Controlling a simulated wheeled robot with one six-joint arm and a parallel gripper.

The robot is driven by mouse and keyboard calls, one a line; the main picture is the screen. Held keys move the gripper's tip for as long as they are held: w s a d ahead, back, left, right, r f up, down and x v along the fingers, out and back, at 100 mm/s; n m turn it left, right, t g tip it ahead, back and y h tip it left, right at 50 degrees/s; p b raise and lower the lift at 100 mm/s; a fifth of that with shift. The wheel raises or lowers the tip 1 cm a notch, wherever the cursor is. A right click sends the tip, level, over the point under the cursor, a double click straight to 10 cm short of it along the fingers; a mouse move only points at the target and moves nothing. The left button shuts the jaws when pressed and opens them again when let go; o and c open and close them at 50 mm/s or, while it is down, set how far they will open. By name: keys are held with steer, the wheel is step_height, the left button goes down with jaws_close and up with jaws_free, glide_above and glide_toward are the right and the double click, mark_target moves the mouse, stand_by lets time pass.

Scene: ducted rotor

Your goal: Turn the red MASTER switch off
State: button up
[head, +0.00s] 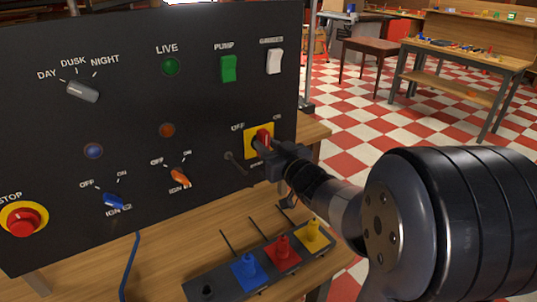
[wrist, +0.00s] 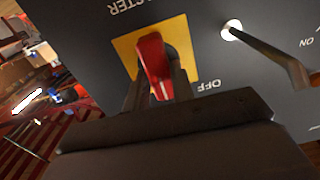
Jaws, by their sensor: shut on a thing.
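The red MASTER switch (head: 264,138) sits on a yellow square plate (head: 250,148) at the right of the black panel. OFF is printed at the plate's upper left in the head view and ON at its upper right. My gripper (head: 268,144) reaches in from the right and is shut on the red handle. In the wrist view the red handle (wrist: 154,66) stands between my two fingers (wrist: 155,88), in front of the yellow plate (wrist: 186,38). The handle looks tilted towards the ON side in the head view. My gripper hides part of the handle and plate.
A thin metal lever (head: 235,162) is just left of my gripper; it shows large in the wrist view (wrist: 268,52). The orange ignition knob (head: 180,177) is further left. Blue, red and yellow levers (head: 283,249) stand on the table below.

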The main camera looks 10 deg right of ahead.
steer(key=shift+a+f+n+b, duration=0.1)
steer(key=shift+n+b, duration=1.3)
steer(key=shift+n, duration=0.9)
steer(key=shift+a+f+n+b, duration=0.1)
steer(key=shift+n+b, duration=1.25)
steer(key=shift+n, duration=0.95)
steer(key=o, duration=1)
steer(key=shift+r, duration=0.1)
steer(key=shift+s, duration=0.1)
steer(key=p+v, duration=0.1)
steer(key=v, duration=0.9)
steer(key=shift+s+d, duration=0.15)
steer(key=shift+s, duration=0.2)
